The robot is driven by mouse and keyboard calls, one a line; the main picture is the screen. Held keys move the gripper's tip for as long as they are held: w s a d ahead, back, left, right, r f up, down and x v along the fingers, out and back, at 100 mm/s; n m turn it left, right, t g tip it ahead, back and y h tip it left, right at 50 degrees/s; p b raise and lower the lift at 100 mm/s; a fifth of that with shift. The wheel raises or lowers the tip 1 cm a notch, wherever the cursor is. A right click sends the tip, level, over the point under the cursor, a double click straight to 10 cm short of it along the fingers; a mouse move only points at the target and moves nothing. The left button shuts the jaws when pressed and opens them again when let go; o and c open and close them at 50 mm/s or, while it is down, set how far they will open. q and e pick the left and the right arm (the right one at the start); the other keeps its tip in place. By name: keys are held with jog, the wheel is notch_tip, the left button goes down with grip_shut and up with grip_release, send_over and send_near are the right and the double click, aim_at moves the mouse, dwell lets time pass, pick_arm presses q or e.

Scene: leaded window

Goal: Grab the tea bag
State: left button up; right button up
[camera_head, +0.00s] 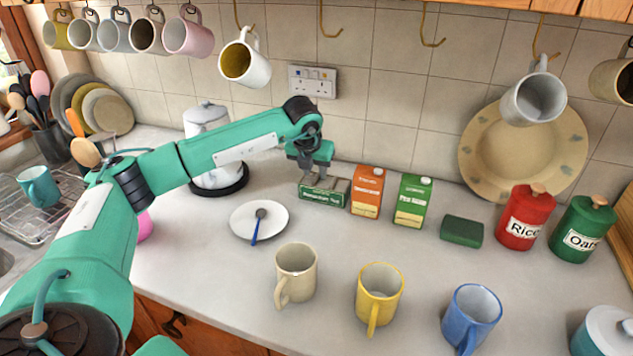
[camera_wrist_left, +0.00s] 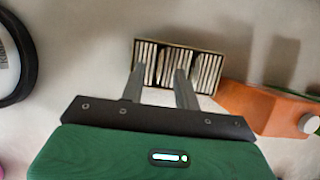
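The tea bags (camera_wrist_left: 172,64) stand in tight rows in an open-topped box. The small green box (camera_head: 324,196) sits on the counter near the back wall; its rim also shows in the left wrist view (camera_wrist_left: 180,45). My left gripper (camera_head: 311,176) is above the left part of the box, pointing down. In the left wrist view its two fingers (camera_wrist_left: 160,80) are apart, their tips over the near-left part of the box. I cannot tell whether the tips reach between the bags. No bag is visibly lifted. My right gripper is not in view.
An orange carton (camera_head: 367,191) stands right beside the box, then a green carton (camera_head: 413,201). A saucer (camera_head: 270,218) with a blue-handled spoon (camera_head: 258,225) lies front-left. Beige (camera_head: 296,272), yellow (camera_head: 379,291) and blue (camera_head: 472,318) mugs line the front. A kettle (camera_head: 207,118) stands behind my left arm.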

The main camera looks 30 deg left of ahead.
pick_arm(q)
jog(key=shift+w+f, duration=0.2)
jog(key=shift+f, duration=0.25)
grip_shut()
